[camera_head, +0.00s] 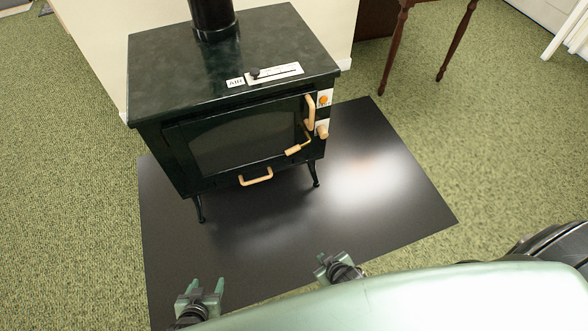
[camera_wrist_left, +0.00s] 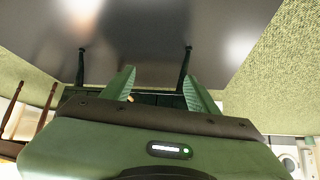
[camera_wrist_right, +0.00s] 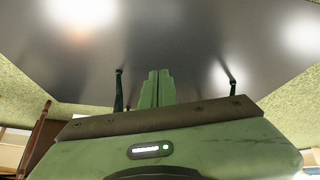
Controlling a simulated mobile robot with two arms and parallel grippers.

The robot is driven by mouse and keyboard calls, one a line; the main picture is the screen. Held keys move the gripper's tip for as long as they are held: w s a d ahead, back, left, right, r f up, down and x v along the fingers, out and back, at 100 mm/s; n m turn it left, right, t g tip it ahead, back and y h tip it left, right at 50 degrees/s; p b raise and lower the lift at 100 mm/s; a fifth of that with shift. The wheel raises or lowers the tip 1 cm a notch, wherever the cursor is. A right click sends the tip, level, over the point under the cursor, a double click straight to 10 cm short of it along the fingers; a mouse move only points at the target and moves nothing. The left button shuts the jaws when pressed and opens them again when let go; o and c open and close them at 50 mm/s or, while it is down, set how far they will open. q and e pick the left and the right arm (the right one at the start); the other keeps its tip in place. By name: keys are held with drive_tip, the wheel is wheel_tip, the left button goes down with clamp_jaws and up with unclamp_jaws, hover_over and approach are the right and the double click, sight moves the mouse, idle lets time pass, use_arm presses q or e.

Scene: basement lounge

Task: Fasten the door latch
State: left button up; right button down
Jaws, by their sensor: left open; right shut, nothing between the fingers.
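The dark green stove (camera_head: 160,75) has a glass-fronted door (camera_head: 235,140) that looks shut or nearly shut; I cannot tell if it is slightly ajar. A brass lever with a pale wooden grip (camera_head: 296,149) slants down to the left at the door's right side. An upright wooden handle (camera_head: 310,112) is above it, with a wooden knob (camera_head: 322,131) beside it. My left gripper (camera_head: 206,284) is open and empty, low in front of the stove. It also shows in the left wrist view (camera_wrist_left: 158,78). My right gripper (camera_head: 331,262) is shut and empty, apart from the stove; its fingers meet in the right wrist view (camera_wrist_right: 158,75).
A lower wooden handle (camera_head: 256,177) is below the door. An air slider (camera_head: 272,74) lies on the stove top, by the flue pipe (camera_head: 212,18). The stove stands on a black floor plate (camera_head: 390,190). A wooden-legged table (camera_head: 393,50) stands behind right. Carpet right is clear.

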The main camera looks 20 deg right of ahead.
use_arm(q)
drive_tip(key=w+d+r+t+h+b, duration=0.1)
drive_tip(key=w+d+r+t+b, duration=0.25)
drive_tip(key=w+r+b, duration=0.4)
use_arm(e)
drive_tip(key=w+a+r+t+p, duration=0.1)
drive_tip(key=w+r+t, duration=0.3)
drive_tip(key=w, duration=0.8)
use_arm(q)
wheel_tip(320, 180, up, 25)
drive_tip(key=w+t+h+b, duration=0.1)
drive_tip(key=t+b, duration=0.6)
drive_tip(key=b, duration=0.1)
drive_tip(key=shift+a+h, duration=0.15)
drive_tip(key=shift+h, duration=0.25)
use_arm(e)
drive_tip(key=w+r+t, duration=0.2)
drive_tip(key=w+r, duration=0.2)
drive_tip(key=r, duration=0.3)
drive_tip(key=w+r+t+h, duration=0.1)
drive_tip(key=w+r+t, duration=0.2)
drive_tip(key=r, duration=0.4)
drive_tip(key=shift+w+r, duration=0.4)
drive_tip(key=shift+w, duration=0.4)
use_arm(q)
drive_tip(key=shift+f, duration=0.1)
use_arm(e)
drive_tip(key=shift+d, duration=0.1)
